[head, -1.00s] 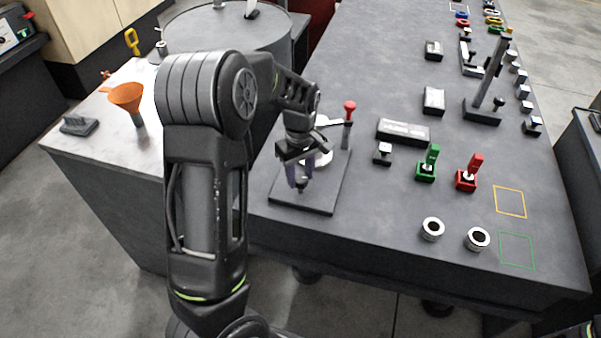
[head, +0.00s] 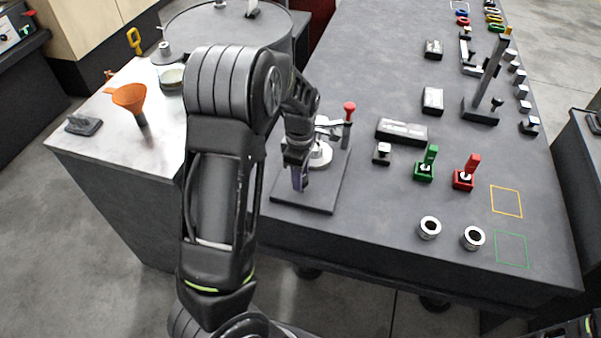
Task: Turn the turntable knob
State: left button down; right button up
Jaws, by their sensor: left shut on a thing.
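The turntable is a pale round disc (head: 320,156) on a dark square base plate (head: 318,198) near the table's front left. A post with a red ball top (head: 349,107) stands at the plate's back right corner. Part of the disc is hidden behind the gripper. My right gripper is not in view.
Right of the plate stand a small block (head: 381,153), a green-handled switch (head: 427,164), a red-handled switch (head: 467,172) and two metal rings (head: 429,228). A long dark block (head: 402,131) lies behind. An orange funnel (head: 130,98) stands left. The table's front strip is clear.

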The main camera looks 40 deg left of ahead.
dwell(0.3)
pick_arm(q)
jog(key=c, duration=0.9)
grip_release()
jog(key=shift+r, duration=3.9)
